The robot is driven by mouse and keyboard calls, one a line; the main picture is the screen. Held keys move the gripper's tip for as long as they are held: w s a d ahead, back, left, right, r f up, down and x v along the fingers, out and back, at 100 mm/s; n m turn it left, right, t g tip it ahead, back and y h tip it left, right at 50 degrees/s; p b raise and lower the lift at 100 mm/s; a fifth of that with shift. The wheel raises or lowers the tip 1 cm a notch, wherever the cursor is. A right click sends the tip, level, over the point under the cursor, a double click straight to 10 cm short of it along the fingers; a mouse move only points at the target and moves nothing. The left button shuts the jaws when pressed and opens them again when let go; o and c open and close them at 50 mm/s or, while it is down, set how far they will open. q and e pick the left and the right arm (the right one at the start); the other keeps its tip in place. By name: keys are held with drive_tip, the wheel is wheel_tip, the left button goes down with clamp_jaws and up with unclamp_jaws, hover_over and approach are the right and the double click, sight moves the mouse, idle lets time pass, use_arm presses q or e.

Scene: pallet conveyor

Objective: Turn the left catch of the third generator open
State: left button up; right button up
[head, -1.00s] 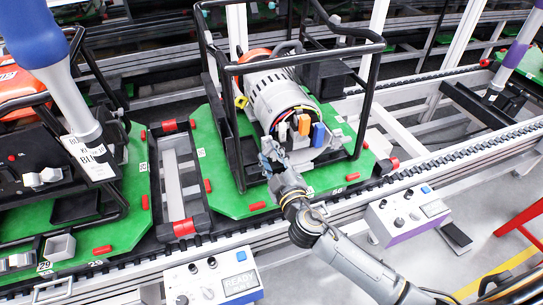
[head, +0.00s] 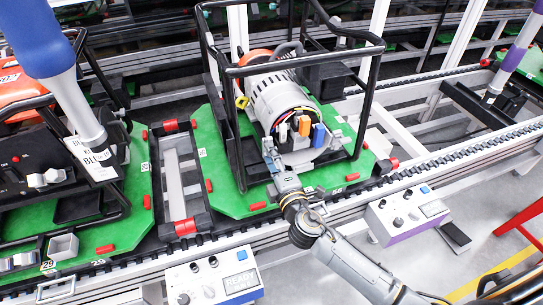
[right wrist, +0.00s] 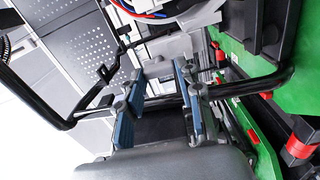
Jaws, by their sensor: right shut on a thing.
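A generator (head: 280,104) with a silver-grey ribbed body stands in a black tube frame (head: 372,95) on a green pallet (head: 228,200). Coloured plugs sit on its front. My right gripper (head: 271,150) is low at the left of this front. In the right wrist view its blue-padded fingers (right wrist: 160,76) stand on either side of a small grey part (right wrist: 158,68), which I take for the left catch. The fingers are shut on it. Its turn angle is hard to see, as the fingers hide much of it. My left gripper is not in view.
An orange generator (head: 18,92) stands on another green pallet (head: 128,225) at the left. Control boxes (head: 213,280) (head: 408,213) line the near rail. The black frame tubes are close to my right gripper.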

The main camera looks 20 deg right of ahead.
drive_tip(key=shift+n, duration=0.3)
drive_tip(key=o, duration=1.1)
drive_tip(key=shift+o, duration=0.2)
drive_tip(key=shift+s, duration=0.1)
drive_tip(key=s, duration=1.1)
drive_tip(key=shift+s+d, duration=0.2)
drive_tip(key=shift+s, duration=0.2)
